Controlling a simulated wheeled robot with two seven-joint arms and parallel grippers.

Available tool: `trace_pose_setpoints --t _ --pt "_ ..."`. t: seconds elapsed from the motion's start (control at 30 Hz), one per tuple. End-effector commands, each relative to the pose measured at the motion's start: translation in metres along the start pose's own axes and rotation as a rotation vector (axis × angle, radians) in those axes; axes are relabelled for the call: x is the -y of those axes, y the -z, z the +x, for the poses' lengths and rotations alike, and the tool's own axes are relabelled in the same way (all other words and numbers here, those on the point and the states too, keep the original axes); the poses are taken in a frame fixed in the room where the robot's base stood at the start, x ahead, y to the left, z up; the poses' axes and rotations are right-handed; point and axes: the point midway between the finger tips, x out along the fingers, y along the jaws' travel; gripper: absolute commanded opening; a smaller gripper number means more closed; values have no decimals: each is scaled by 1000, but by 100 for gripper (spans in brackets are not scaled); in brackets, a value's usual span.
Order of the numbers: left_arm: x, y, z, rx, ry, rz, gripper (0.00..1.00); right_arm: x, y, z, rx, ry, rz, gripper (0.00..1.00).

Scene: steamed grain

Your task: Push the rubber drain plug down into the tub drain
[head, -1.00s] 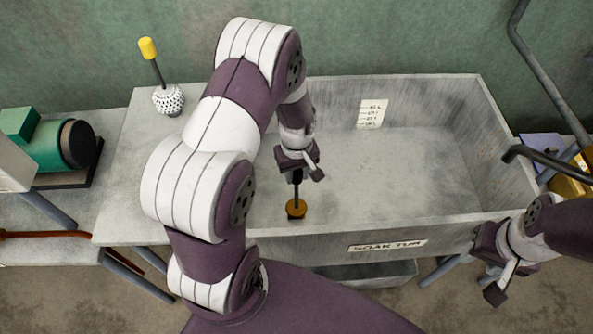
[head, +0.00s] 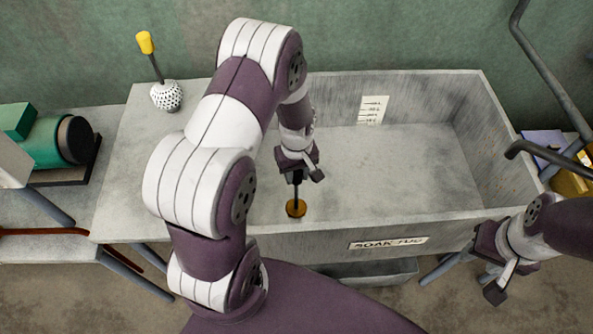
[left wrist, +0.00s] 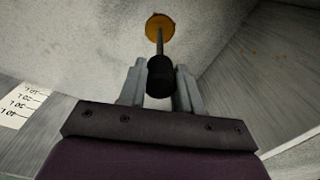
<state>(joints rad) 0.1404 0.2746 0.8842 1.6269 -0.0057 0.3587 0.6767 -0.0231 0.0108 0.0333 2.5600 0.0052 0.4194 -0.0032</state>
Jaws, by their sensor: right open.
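The drain plug is an orange disc (head: 296,208) on a thin dark rod with a black grip on top. It stands upright at the near left part of the soak tub (head: 420,165). In the left wrist view, the orange disc (left wrist: 160,27) lies flat against the tub floor and the black grip (left wrist: 160,78) sits between my fingers. My left gripper (head: 297,176) is shut on the grip, above the disc. The drain is hidden under the disc, so how deep the plug sits cannot be told. My right gripper (head: 494,284) is open and empty outside the tub's near right corner.
A white dotted ball with a yellow-handled stick (head: 167,96) stands on the ledge left of the tub. A green motor-like machine (head: 55,142) is at far left. Dark pipes (head: 548,70) bend over the tub's right end. The tub floor right of the plug is clear.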

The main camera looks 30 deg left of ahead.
Motion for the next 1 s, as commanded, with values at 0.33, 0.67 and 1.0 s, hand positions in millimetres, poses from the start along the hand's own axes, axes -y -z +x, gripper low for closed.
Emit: trace_pose_setpoints --t 0.33,0.67,1.0 --pt "0 0 0 0 0 0 63 0 0 0 0 0 0 43" --pt "-1 1 -62 -6 -5 0 63 0 0 -2 0 0 0 43" --pt "0 0 -124 -2 -1 0 63 0 0 -3 0 0 0 43"
